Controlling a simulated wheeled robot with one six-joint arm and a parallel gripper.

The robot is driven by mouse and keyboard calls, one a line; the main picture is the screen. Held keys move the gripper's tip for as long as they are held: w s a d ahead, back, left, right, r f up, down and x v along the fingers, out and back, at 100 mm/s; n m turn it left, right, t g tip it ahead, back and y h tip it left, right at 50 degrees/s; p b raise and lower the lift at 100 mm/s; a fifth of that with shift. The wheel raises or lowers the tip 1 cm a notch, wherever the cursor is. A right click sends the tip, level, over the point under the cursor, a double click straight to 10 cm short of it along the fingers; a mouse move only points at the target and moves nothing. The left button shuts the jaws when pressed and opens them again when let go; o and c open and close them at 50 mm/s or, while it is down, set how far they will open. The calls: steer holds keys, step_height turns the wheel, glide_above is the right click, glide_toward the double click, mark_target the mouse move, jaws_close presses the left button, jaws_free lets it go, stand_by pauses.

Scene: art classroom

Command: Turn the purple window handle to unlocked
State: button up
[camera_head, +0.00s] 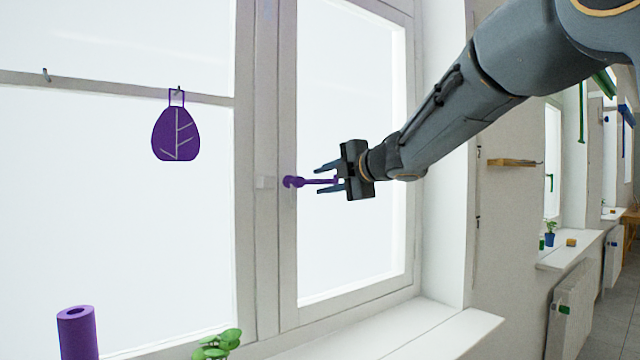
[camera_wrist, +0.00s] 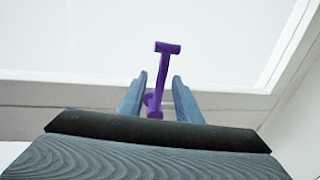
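The purple window handle (camera_head: 312,181) is on the left frame member of the right window sash. In the head view its lever points right, about level, toward my gripper. My gripper (camera_head: 324,179) is open, with one finger above and one below the lever's right part. In the wrist view the handle (camera_wrist: 161,75) runs between the two fingers of my gripper (camera_wrist: 158,88), with visible gaps on both sides. Its crosswise purple end shows beyond the fingertips. I cannot tell whether a finger touches the lever.
A purple leaf-shaped ornament (camera_head: 176,134) hangs from a hook on the left window's bar. A purple cylinder (camera_head: 77,333) and a green plant (camera_head: 216,345) stand at lower left. The windowsill (camera_head: 410,335) below my gripper is clear. A wooden wall peg (camera_head: 512,162) sticks out at right.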

steer(key=v, duration=0.6)
steer(key=shift+b, duration=0.4)
steer(key=d+f+m+t+h, duration=0.1)
steer(key=d+f+m+h, duration=0.2)
steer(key=d+f+m, duration=0.35)
steer(key=d+f+m+h, duration=0.3)
steer(key=d+f+m, duration=0.1)
steer(key=f, duration=0.5)
steer(key=s+d+f+m+g+h, duration=0.2)
steer(key=s+d+f+m, duration=0.15)
steer(key=f, duration=0.35)
steer(key=s+d+f+m+g+h, duration=0.1)
steer(key=s+d+f+m+h, duration=0.2)
steer(key=f, duration=0.4)
steer(key=s+f+m+g, duration=0.3)
steer(key=s+f, duration=0.3)
steer(key=s, duration=0.3)
steer(key=s+f+m+g, duration=0.3)
steer(key=s+f, duration=0.3)
steer(key=s, duration=0.3)
steer(key=s+f+m+g+y, duration=0.1)
steer(key=s+f+m+g, duration=0.1)
steer(key=s+f, duration=0.4)
steer(key=s+g, duration=0.1)
steer(key=s, duration=0.2)
steer(key=shift+d+m, duration=0.35)
steer(key=shift+m, duration=0.05)
steer(key=shift+w, duration=0.1)
